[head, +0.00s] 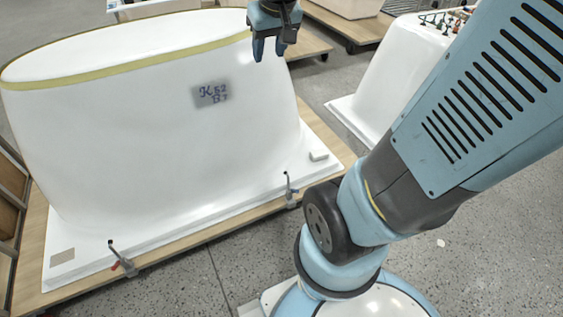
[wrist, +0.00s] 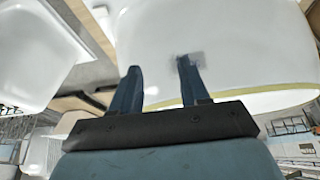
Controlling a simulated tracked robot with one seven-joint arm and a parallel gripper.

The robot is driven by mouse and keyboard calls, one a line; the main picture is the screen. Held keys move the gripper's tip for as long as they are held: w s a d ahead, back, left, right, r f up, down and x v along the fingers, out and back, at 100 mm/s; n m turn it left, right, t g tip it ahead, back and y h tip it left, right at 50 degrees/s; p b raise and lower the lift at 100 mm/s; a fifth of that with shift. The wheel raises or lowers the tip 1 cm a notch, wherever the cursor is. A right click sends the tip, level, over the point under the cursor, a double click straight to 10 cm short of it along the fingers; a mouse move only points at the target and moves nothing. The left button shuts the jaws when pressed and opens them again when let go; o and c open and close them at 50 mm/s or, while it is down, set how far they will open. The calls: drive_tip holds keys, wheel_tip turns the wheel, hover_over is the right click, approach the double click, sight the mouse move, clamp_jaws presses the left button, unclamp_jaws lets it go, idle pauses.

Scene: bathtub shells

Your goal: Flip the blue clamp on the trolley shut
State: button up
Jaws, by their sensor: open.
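A small clamp (head: 289,190) with a thin dark upright lever stands at the right part of the trolley's (head: 215,228) front edge. It looks grey-blue, though its colour is hard to make out. Another clamp (head: 122,262) with a red part sits further left on the same edge, its lever also raised. My gripper (head: 270,50) is open and empty, fingers down, in front of the upper right of the bathtub shell (head: 150,150), well above the clamps. In the wrist view my gripper (wrist: 159,66) shows two parted fingers against the white shell; no clamp is recognisable there.
The large white shell fills much of the trolley and carries a yellow band and a handwritten grey label (head: 211,94). A second white shell (head: 395,75) stands behind to the right.

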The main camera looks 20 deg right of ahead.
drive_tip(key=w+d+f+g, duration=0.1)
drive_tip(key=w+d+f, duration=0.3)
drive_tip(key=w+f, duration=0.75)
drive_tip(key=w+d+f+g, duration=0.1)
drive_tip(key=w+d+f, duration=0.45)
drive_tip(key=f, duration=1.05)
drive_tip(key=n+g+h, duration=0.1)
drive_tip(key=n+g, duration=0.1)
hover_over(296, 191)
drive_tip(key=w+a, duration=0.1)
wheel_tip(296, 191, down, 38)
drive_tip(key=f, duration=0.4)
drive_tip(key=d+f, duration=0.1)
drive_tip(key=f, duration=0.8)
drive_tip(key=shift+w+d, duration=0.3)
drive_tip(key=shift+d, duration=0.05)
clamp_jaws()
